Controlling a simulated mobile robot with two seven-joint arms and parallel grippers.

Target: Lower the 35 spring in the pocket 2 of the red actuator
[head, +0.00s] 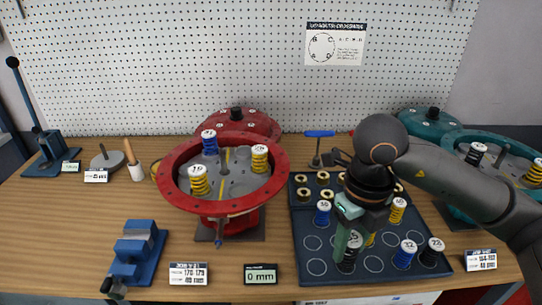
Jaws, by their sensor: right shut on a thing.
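The red actuator (172,190) stands open left of centre, with its grey inner plate showing. In it are a blue spring (209,146) at the back, a yellow spring (260,160) at the right and another yellow spring (199,184) at the front left. Pocket numbers are too small to read. My right gripper (352,248) points down over the dark spring tray (310,284), shut on a black spring (348,262). Its number looks like 35, but I cannot be sure. I cannot tell whether it still touches the tray. My left gripper is out of view.
The tray also holds blue springs (322,214) (405,258), a yellow spring (397,212), another black spring (432,255) and brass rings (304,194). A red cover (240,120) lies behind the actuator. A blue vise (137,250) stands front left; a teal actuator (460,140) stands right.

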